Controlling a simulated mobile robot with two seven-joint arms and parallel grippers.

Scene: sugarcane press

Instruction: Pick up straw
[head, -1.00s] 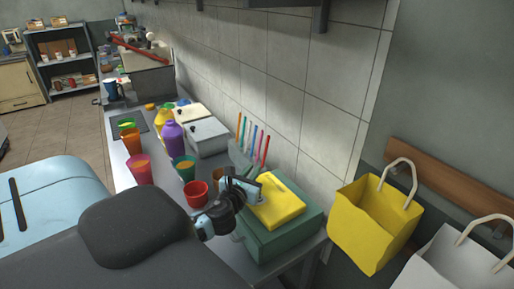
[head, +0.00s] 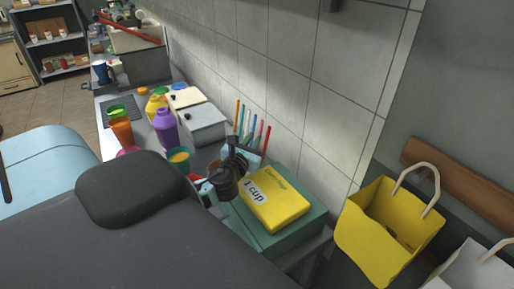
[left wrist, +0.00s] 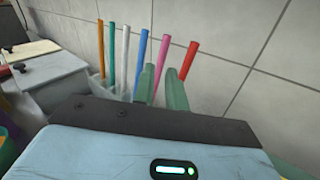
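Several coloured straws (head: 245,122) stand upright in a row by the tiled wall. In the left wrist view they are orange (left wrist: 101,48), teal (left wrist: 112,58), white (left wrist: 125,60), blue (left wrist: 140,55), pink (left wrist: 162,52) and red (left wrist: 188,60). A pale holder (left wrist: 97,88) shows at the foot of the left ones. My left gripper (head: 240,160) is at the straws. Its green fingers (left wrist: 161,88) are apart, with the pink straw in line with the gap and the blue one behind the left finger. I cannot tell whether it touches them. My right gripper is not in view.
A yellow box marked "1 cup" (head: 275,203) lies on a green box (head: 290,233) right of my left gripper. A grey lidded box (head: 203,127), a purple bottle (head: 165,128) and coloured cups (head: 179,160) stand left.

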